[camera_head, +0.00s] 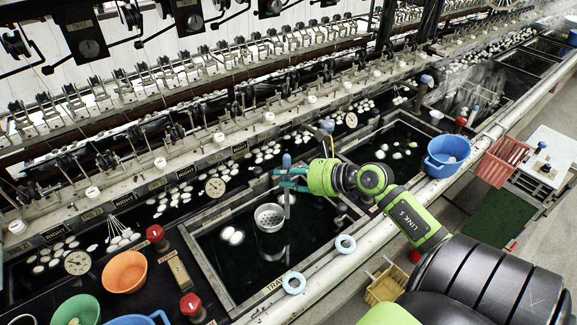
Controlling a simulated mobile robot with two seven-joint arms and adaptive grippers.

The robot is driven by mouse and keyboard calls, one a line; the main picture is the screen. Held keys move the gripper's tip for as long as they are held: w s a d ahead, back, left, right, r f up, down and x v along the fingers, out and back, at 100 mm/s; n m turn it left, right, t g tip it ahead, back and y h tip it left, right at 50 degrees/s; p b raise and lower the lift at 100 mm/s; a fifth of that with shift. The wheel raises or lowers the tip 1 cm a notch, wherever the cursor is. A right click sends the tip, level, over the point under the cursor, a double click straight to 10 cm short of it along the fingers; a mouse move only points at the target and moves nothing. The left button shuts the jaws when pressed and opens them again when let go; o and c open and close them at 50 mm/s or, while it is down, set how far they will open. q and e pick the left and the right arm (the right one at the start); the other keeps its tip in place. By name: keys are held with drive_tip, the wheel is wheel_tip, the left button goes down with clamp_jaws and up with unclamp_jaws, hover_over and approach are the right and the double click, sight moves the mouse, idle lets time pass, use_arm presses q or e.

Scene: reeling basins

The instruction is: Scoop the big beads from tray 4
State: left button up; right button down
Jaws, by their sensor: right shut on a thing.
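My right gripper (291,180), with teal fingers, is shut on the upright handle of a scoop, just below its blue top (287,160). The scoop's perforated metal cup (269,217) hangs over the dark water of a rectangular basin (225,302). I cannot tell how deep the cup sits or whether it holds anything. A few white beads (232,235) float in this basin, left of the cup. The basin's label (272,286) starts with "TRA"; its number is not readable. My left gripper is out of view.
Orange (124,272) and green (76,311) bowls stand at lower left. Another basin with beads (397,153) and a blue bucket (446,156) are to the right. Reeling machinery (220,110) runs along the back.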

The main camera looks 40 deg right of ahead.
sight(288, 205)
drive_tip(key=shift+f+b, duration=4.7)
drive_tip(key=shift+f, duration=0.85)
drive_tip(key=shift+w+a+r+p, duration=0.25)
drive_tip(key=shift+w+a+p, duration=0.25)
drive_tip(key=shift+a+p, duration=0.2)
drive_tip(key=shift+w+a+p, duration=0.35)
drive_tip(key=shift+w+a, duration=0.15)
drive_tip(key=shift+a, duration=0.3)
drive_tip(key=shift+w+a+p, duration=0.3)
drive_tip(key=shift+w+a, duration=0.2)
drive_tip(key=shift+a, duration=0.3)
drive_tip(key=shift+w+a+p, duration=0.7)
drive_tip(key=shift+w+a, duration=0.65)
drive_tip(key=shift+a, duration=0.85)
wheel_tip(288, 205, up, 22)
drive_tip(key=p, duration=1.2)
drive_tip(key=shift+d+f, duration=0.1)
